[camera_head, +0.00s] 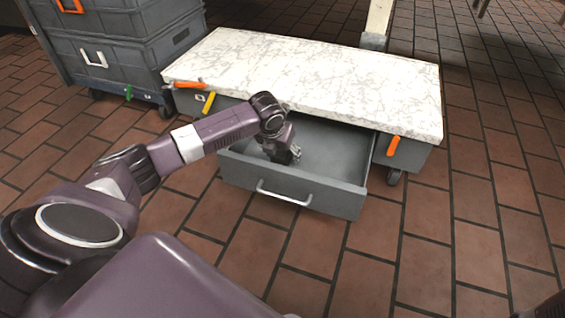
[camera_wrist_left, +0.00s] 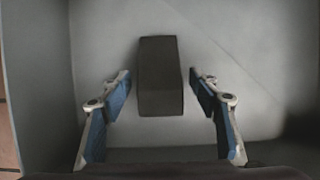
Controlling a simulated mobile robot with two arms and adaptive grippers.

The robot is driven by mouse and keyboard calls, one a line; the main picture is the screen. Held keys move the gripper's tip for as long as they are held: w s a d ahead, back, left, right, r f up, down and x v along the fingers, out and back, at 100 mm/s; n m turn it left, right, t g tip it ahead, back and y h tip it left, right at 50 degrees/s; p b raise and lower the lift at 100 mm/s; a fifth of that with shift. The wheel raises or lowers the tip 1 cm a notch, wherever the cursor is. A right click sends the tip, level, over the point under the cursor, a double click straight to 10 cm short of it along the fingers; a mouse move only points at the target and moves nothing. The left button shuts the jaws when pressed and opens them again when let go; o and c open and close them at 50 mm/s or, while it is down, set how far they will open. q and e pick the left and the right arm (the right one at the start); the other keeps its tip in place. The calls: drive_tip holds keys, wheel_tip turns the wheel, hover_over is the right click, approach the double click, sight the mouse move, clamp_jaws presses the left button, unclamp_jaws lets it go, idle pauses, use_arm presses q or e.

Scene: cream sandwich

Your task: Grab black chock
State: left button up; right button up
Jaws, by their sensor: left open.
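The black chock (camera_wrist_left: 160,78) is a dark block on the grey drawer floor in the left wrist view. My left gripper (camera_wrist_left: 160,84) is open, with one blue-padded finger on each side of the chock's lower part and a gap on both sides. In the head view my left gripper (camera_head: 291,155) reaches down into the open grey drawer (camera_head: 330,197). The chock does not show clearly in the head view, where the gripper and arm are in front.
The drawer sits under a low cabinet with a white marbled top (camera_head: 310,80), whose edge overhangs the drawer's back. Grey toolboxes (camera_head: 125,50) stand at the left.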

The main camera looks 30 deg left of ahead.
use_arm(q)
drive_tip(key=shift+w+f, duration=0.15)
drive_tip(key=shift+f, duration=0.25)
drive_tip(key=shift+c, duration=0.4)
drive_tip(key=c, duration=1.3)
drive_tip(key=shift+r, duration=0.1)
